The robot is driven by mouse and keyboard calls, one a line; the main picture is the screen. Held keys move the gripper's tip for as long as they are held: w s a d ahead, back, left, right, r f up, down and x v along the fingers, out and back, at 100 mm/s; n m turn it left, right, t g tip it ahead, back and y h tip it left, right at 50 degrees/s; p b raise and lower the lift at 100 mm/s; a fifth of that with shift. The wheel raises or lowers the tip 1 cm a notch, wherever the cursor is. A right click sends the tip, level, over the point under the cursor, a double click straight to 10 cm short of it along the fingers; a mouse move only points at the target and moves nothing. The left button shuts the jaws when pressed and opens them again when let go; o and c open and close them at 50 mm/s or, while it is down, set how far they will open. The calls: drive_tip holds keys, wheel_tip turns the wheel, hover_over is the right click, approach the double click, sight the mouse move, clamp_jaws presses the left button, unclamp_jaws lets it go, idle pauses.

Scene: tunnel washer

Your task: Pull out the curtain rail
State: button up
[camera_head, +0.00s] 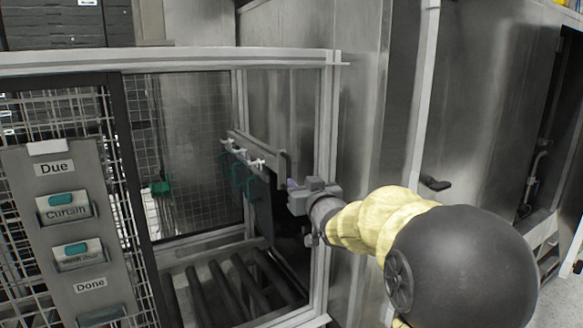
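The curtain rail (238,148) is a grey bar with several white fittings, inside the framed enclosure beside the steel machine wall. A dark curtain (261,213) hangs below it, with teal pieces (243,181) at its upper edge. A grey upright handle-like bar (285,166) stands at the rail's near end. My gripper (291,190) is at the enclosure's opening, close to this near end, with the arm reaching in from the right. Its fingers are small and partly hidden, so I cannot tell whether they touch the rail or are open.
A white frame post (329,165) stands right by my wrist. Rollers (225,290) fill the enclosure floor. A mesh panel with a card board (70,235) marked Due and Done is at left. A black door handle (434,184) sticks out on the machine to the right.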

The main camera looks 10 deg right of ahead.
sight(290, 170)
drive_tip(key=w+p, duration=0.1)
drive_tip(key=w, duration=0.1)
drive_tip(key=w+p, duration=0.1)
drive_tip(key=w, duration=0.2)
drive_tip(key=w+a+p, duration=0.1)
drive_tip(key=w, duration=0.1)
drive_tip(key=shift+w+r+p, duration=0.1)
drive_tip(key=shift+w+p, duration=0.1)
drive_tip(key=shift+p, duration=0.2)
drive_tip(key=shift+w+p, duration=0.3)
drive_tip(key=shift+w, duration=0.4)
drive_tip(key=shift+c, duration=0.4)
clamp_jaws()
